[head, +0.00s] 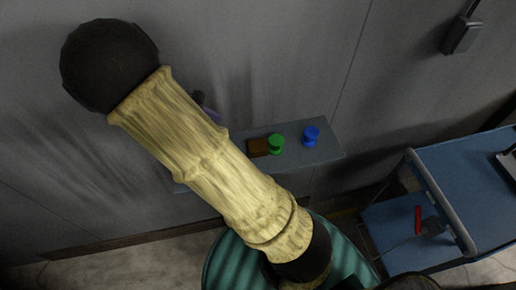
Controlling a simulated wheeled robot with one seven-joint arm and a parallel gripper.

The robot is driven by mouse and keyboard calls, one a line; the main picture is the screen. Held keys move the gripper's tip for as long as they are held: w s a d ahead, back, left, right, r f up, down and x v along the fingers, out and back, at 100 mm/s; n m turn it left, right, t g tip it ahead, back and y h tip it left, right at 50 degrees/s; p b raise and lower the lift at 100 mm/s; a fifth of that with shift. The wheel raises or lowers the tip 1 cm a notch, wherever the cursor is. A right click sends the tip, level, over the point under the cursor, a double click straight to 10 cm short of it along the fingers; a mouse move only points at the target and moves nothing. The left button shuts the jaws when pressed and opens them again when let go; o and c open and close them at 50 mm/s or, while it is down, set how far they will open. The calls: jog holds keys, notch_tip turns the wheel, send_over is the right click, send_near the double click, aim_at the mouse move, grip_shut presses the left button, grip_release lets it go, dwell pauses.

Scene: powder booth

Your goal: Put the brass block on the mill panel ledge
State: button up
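A narrow grey-blue ledge (323,152) runs along the grey wall in the head view; I cannot tell whether it is the mill panel ledge. A small dark brown block (257,148) lies on it, touching or very close to a green knob-like piece. Its colour is dull, so I cannot tell for sure whether it is the brass block. My yellow-sleeved arm crosses the picture and hides the ledge's left middle part. My gripper is not in view.
A green piece (277,144) and a blue piece (311,136) stand on the ledge. A purple-grey thing (209,112) shows partly behind my arm. A blue cart (462,172) with a red-handled tool (418,220) on its lower shelf stands at right. A dark box (461,36) hangs on the wall.

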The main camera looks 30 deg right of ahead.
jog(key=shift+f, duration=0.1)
jog(key=p, duration=0.2)
send_near(257, 145)
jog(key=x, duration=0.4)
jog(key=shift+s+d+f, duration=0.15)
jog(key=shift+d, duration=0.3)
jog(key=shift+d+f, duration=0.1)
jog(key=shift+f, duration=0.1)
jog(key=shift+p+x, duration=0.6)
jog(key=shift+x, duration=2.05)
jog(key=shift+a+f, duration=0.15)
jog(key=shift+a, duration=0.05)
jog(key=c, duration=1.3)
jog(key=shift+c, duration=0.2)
